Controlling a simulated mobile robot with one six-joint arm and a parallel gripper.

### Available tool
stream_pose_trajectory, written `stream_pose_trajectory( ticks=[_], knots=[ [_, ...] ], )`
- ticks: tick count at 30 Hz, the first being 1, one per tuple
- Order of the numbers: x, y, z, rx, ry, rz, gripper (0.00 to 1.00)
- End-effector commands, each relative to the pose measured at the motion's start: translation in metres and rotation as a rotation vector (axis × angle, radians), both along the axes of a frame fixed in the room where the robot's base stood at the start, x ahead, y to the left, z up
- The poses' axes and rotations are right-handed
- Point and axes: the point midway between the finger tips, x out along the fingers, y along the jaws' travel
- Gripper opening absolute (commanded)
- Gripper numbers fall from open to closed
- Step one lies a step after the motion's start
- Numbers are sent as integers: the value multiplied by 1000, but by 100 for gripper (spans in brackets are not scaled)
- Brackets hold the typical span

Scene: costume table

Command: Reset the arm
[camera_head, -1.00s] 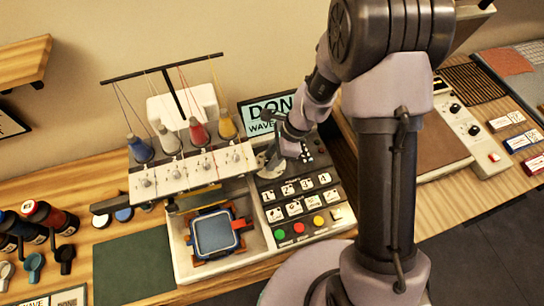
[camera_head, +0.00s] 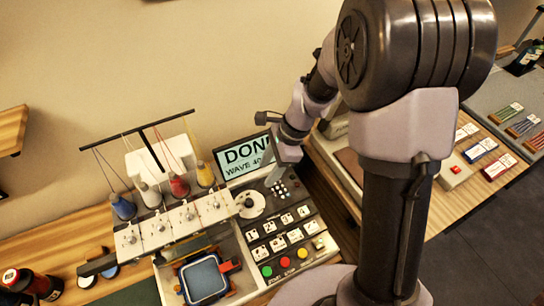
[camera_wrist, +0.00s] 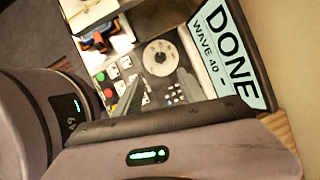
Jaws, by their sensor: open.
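My gripper (camera_head: 272,178) is open and empty, above the upper part of the embroidery machine's control panel (camera_head: 312,262). The wrist view shows its two fingers (camera_wrist: 160,82) spread apart over the panel, with nothing between them. A round pale dial (camera_head: 250,204) lies left of the gripper; it also shows in the wrist view (camera_wrist: 160,57). The screen (camera_head: 246,156) behind reads "DONE" and "WAVE 40"; it is large in the wrist view (camera_wrist: 226,55). My arm hides part of the table to the right.
Thread cones (camera_head: 179,187) stand on the machine's head, left of the panel. A blue hoop (camera_head: 203,279) sits below them. Dark bottles (camera_head: 30,283) stand at the far left. A second device with a red button (camera_head: 455,169) and labelled boxes (camera_head: 481,149) lie right of my arm.

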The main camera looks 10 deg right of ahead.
Motion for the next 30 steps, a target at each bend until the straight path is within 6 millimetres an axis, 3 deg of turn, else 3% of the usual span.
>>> stream_pose_trajectory(
  ticks=[1,5,21,25,30],
  knots=[
    [1,-4,11,0,-1,-2,48],
    [1,-9,23,0,-1,0,48],
    [-2,-10,30,-8,-36,35,48],
    [-32,-11,59,-73,-230,249,48],
    [-105,-16,83,-241,-540,630,48]
  ],
)
